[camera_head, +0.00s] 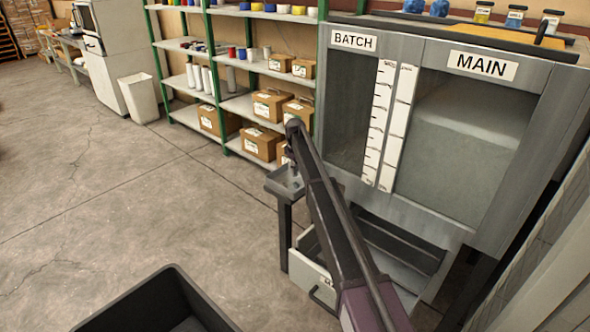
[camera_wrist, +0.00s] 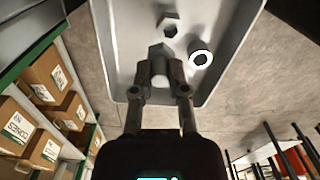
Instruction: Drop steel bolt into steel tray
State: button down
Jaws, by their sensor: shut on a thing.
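The steel tray (camera_wrist: 125,40) fills the upper part of the wrist view, light grey with a raised rim. In the head view the tray (camera_head: 277,184) shows on a dark-legged stand, partly behind my arm. My gripper (camera_wrist: 160,84) is over the tray, its two fingers shut on the steel bolt (camera_wrist: 159,54), whose hex end shows between and beyond the fingertips. I cannot tell how far the bolt is above the tray floor. A hex nut-like piece (camera_wrist: 169,26) and a round ring-shaped piece (camera_wrist: 201,59) lie in the tray. In the head view the fingers are mostly hidden by my arm.
A hopper cabinet with BATCH (camera_head: 353,41) and MAIN (camera_head: 482,65) windows stands right of the tray. An open drawer (camera_head: 312,285) lies below it. Shelves with cardboard boxes (camera_head: 258,142) stand behind. A black bin (camera_head: 150,300) is at front; the left floor is clear.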

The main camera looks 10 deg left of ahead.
jog(key=shift+f, duration=0.45)
jog(key=c, duration=0.6)
grip_release()
jog(key=shift+o, duration=0.2)
jog(key=shift+r, duration=0.15)
